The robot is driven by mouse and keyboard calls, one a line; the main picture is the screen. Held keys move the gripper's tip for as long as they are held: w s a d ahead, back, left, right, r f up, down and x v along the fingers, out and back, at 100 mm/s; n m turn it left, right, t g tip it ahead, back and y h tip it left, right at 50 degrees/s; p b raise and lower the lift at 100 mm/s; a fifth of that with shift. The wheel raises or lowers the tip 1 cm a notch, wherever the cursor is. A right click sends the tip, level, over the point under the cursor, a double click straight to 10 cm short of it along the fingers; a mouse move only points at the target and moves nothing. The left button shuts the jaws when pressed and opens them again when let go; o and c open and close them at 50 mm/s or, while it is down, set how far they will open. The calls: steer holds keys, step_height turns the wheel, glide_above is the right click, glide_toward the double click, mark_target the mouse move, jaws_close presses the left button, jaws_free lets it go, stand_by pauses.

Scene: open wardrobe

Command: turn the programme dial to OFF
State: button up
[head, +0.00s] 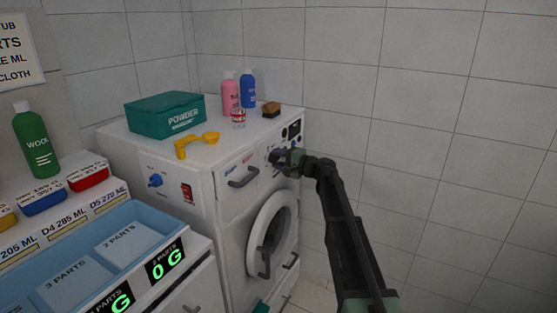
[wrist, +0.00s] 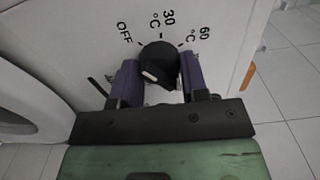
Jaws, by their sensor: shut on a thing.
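The programme dial (wrist: 160,57) is a round black knob on the white front panel, with OFF, 30 °C and 60 °C printed in an arc around it. A pale mark shows on its lower left part; I cannot tell which label it is set to. My gripper (wrist: 158,76) has its two purple-padded fingers on either side of the knob and is shut on it. In the head view my gripper (head: 286,158) is at the upper right of the washing machine's (head: 232,205) front, largely covering the dial.
A yellow scoop (head: 198,143), green powder box (head: 166,115), pink bottle (head: 230,92), blue bottle (head: 248,90) and brown sponge (head: 271,110) are on the machine top. The drawer handle (head: 243,178) and round door (head: 272,233) lie left of and below my gripper. A tiled wall is at right.

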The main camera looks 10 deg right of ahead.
steer(key=shift+n, duration=0.4)
steer(key=o, duration=0.9)
steer(key=shift+s+d, duration=0.1)
steer(key=v, duration=1)
steer(key=shift+s+d, duration=0.2)
steer(key=shift+d, duration=0.05)
